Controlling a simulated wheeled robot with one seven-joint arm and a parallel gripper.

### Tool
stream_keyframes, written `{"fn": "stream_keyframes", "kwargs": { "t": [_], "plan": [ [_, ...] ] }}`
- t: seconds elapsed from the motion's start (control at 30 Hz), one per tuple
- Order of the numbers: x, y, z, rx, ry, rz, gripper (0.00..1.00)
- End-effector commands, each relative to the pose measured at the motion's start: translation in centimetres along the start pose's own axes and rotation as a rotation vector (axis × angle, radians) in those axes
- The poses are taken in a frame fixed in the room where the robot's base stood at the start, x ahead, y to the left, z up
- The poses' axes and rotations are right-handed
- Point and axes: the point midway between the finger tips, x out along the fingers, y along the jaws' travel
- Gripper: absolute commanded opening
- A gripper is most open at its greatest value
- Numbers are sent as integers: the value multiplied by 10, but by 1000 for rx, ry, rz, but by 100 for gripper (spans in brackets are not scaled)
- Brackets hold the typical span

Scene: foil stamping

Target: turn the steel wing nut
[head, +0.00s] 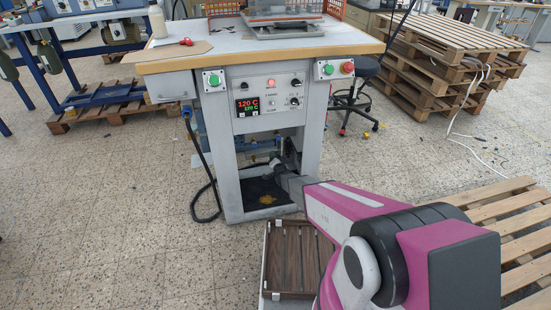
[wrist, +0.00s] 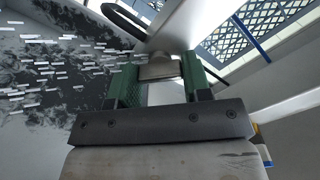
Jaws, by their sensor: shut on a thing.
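In the wrist view my gripper (wrist: 160,74) has two green fingers shut on a small grey metal piece, which I take to be the steel wing nut (wrist: 158,67). Only a blocky part of it shows between the fingertips, so its wings and thread cannot be made out. A pale grey metal bar rises just beyond it. In the head view my arm reaches into the open lower part of the stamping machine's stand (head: 230,165), under the tabletop. The wing nut cannot be made out in that view.
The stand's legs and base frame enclose the space around my gripper. A dark slatted crate (head: 290,293) lies on the floor in front, by my arm. A pallet (head: 513,215) lies at right. A black cable (head: 196,150) hangs at left. The floor at left is clear.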

Motion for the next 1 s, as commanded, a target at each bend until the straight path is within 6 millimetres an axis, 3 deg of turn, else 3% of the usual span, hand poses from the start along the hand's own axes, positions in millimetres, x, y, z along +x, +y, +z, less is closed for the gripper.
{"fn": "stream_keyframes", "kwargs": {
  "t": [0.6, 1.0],
  "plan": [
    [0, 0, 0, 551, 0, 1, 21],
    [-1, 1, 0, 739, 0, 2, 21]
  ]
}}
